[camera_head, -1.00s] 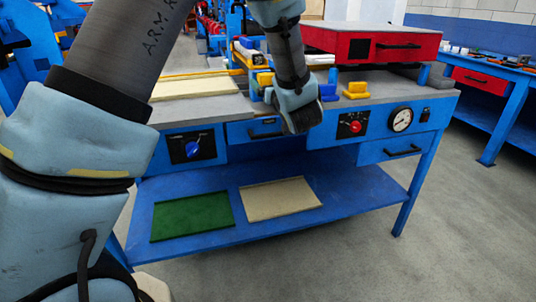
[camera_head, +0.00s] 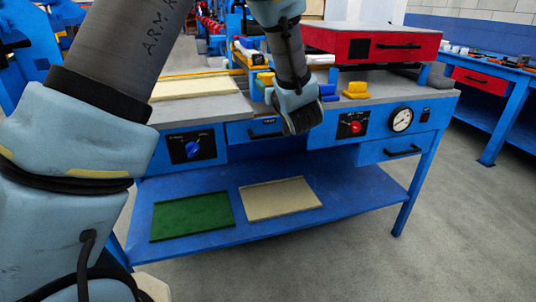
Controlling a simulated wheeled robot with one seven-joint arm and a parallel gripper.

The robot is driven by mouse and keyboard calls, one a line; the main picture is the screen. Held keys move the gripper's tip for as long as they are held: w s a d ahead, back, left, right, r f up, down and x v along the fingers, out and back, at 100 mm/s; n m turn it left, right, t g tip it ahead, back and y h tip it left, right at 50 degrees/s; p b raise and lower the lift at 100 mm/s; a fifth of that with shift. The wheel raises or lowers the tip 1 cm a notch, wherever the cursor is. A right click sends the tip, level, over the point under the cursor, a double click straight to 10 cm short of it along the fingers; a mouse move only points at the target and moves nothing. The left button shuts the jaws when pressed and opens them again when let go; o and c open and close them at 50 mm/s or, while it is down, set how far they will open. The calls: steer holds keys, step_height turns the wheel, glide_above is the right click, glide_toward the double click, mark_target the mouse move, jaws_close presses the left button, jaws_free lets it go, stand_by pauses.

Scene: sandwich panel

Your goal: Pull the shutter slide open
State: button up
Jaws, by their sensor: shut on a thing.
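My gripper (camera_head: 303,120) hangs at the front edge of the blue workbench, pointing down, between the drawer with a black handle (camera_head: 266,131) on its left and the red knob panel (camera_head: 352,125) on its right. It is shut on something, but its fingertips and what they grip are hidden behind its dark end. The shutter slide cannot be made out for certain; the gripper covers that part of the bench front. Blue and yellow blocks (camera_head: 356,90) sit on the bench top just right of my gripper.
A red box with a black handle (camera_head: 398,46) stands raised over the bench's right. A gauge (camera_head: 401,119) and a blue knob (camera_head: 192,149) are on the bench front. Green (camera_head: 192,216) and beige (camera_head: 280,198) panels lie on the lower shelf. The floor at right is clear.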

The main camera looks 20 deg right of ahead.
steer(key=shift+s+a, duration=0.15)
steer(key=shift+s, duration=1.6)
steer(key=shift+s+a, duration=0.1)
steer(key=shift+s, duration=0.5)
steer(key=o, duration=1.1)
steer(key=shift+c, duration=0.2)
glide_toward(269, 83)
steer(key=s, duration=0.4)
steer(key=shift+a, duration=0.35)
steer(key=shift+s, duration=0.1)
